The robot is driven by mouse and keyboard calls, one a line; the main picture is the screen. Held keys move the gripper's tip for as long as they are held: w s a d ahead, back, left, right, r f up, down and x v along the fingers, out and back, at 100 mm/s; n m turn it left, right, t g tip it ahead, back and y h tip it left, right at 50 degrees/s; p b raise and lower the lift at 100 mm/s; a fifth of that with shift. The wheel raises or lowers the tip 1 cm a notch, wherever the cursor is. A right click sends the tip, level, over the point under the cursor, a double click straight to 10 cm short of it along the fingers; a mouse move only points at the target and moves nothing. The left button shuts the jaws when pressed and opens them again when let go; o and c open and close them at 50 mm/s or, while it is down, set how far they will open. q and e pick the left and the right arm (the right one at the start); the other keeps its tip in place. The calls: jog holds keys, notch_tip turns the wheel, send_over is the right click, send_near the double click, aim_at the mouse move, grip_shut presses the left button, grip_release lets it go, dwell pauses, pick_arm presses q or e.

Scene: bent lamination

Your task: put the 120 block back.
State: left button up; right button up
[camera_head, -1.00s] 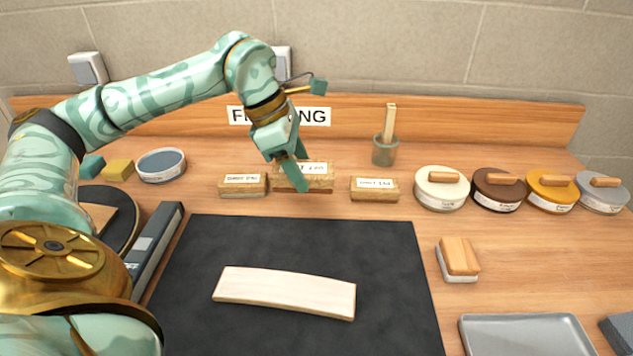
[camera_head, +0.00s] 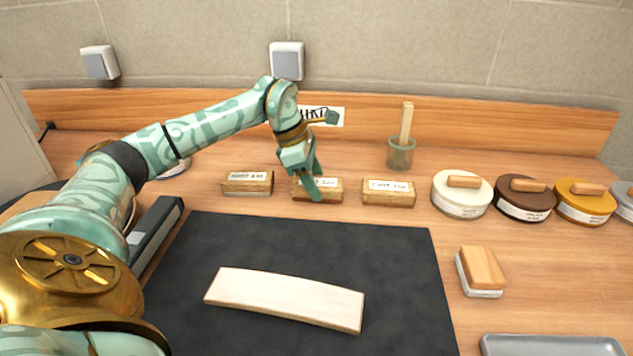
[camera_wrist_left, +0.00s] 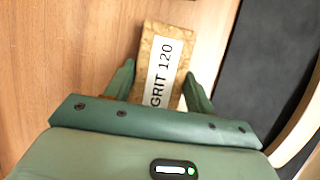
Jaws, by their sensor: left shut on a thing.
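The 120 block (camera_head: 330,190) is a cork-coloured block with a white label, reading GRIT 120 in the left wrist view (camera_wrist_left: 163,65). It stands in the row between two similar blocks, the left one (camera_head: 247,183) and the right one (camera_head: 388,193), level with them and seemingly on the table. My left gripper (camera_head: 314,184) is shut on it from above, one finger covering part of its front. In the left wrist view the fingers (camera_wrist_left: 158,88) sit on both sides of the block. My right gripper is not in view.
A dark mat (camera_head: 330,245) with a pale curved strip (camera_head: 285,297) lies in front. A glass jar (camera_head: 401,155) stands behind the row. Several round lidded tins, including a white one (camera_head: 461,197), and a wood-backed brush (camera_head: 481,271) are to the right. Small gaps separate the blocks.

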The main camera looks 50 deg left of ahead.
pick_arm(q)
jog(key=o, duration=0.9)
jog(key=shift+s, duration=0.1)
jog(key=p+v, duration=0.4)
jog(key=v, duration=0.8)
jog(key=shift+r+p, duration=0.15)
jog(key=shift+p, duration=0.15)
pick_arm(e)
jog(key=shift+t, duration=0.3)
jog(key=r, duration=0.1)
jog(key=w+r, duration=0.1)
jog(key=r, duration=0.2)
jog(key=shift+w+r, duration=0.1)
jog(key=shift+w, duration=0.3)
